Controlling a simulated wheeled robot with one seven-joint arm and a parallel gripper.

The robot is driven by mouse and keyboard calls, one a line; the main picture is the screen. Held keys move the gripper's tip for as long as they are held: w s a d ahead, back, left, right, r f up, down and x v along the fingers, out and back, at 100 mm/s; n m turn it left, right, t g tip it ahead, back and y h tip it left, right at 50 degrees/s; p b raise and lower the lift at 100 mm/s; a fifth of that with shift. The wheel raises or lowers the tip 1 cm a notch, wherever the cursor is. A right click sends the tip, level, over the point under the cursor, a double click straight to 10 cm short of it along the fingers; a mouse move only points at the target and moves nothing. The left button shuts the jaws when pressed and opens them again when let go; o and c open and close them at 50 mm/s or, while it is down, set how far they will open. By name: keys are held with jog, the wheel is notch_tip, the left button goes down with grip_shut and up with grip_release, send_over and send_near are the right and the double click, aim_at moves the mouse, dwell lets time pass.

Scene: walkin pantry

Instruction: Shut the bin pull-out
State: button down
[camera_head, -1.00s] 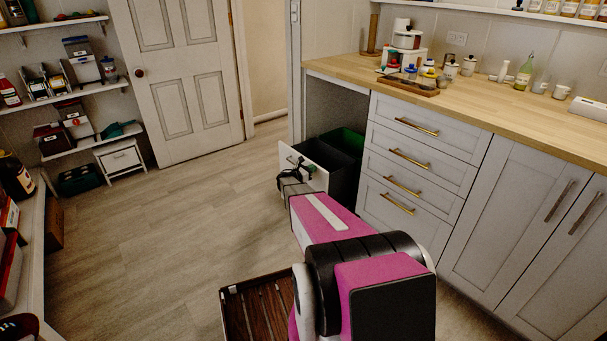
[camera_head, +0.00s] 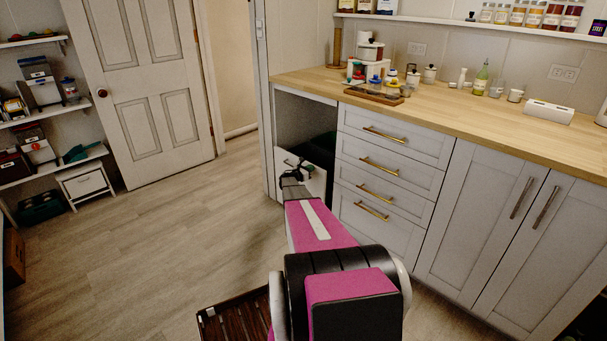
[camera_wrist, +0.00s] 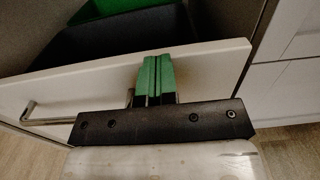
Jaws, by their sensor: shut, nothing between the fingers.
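The bin pull-out (camera_head: 316,182) stands partly out of the cabinet, left of the drawer stack. Its white front panel (camera_wrist: 210,65) crosses the wrist view, with a metal bar handle (camera_wrist: 30,112) at its left end. Behind the panel are a dark bin (camera_wrist: 130,38) and a green bin (camera_wrist: 95,9). My gripper (camera_head: 303,168) is at the panel in the head view. Its green fingers (camera_wrist: 156,75) are shut together, empty, and overlap the panel right of the handle. I cannot tell whether they touch it. My arm hides part of the panel in the head view.
Drawers with brass handles (camera_head: 378,163) stand right of the pull-out under a wooden counter (camera_head: 450,112). A white door (camera_head: 145,85) is at the back left. A slatted brown crate (camera_head: 235,318) is low in front. The floor (camera_head: 160,240) to the left is clear.

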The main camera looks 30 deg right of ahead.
jog(key=shift+x, duration=2.3)
jog(key=shift+w+d, duration=0.1)
jog(key=shift+w, duration=0.05)
jog(key=v, duration=1.5)
jog(key=s+a+r+m+g+y, duration=0.2)
jog(key=s+a+m+y, duration=0.3)
jog(key=s+a, duration=0.7)
jog(key=s+a+r+m+g+y, duration=0.1)
jog(key=s+a+r+m+y, duration=0.4)
jog(key=s+a+m, duration=0.4)
jog(key=s+a+r+m+g+y, duration=0.2)
jog(key=s+a+r+m+y, duration=0.2)
jog(key=s+a, duration=1.3)
jog(key=s+m+y, duration=0.2)
jog(key=m+y, duration=0.1)
jog(key=shift+s+m+g, duration=0.3)
jog(key=shift+s, duration=0.1)
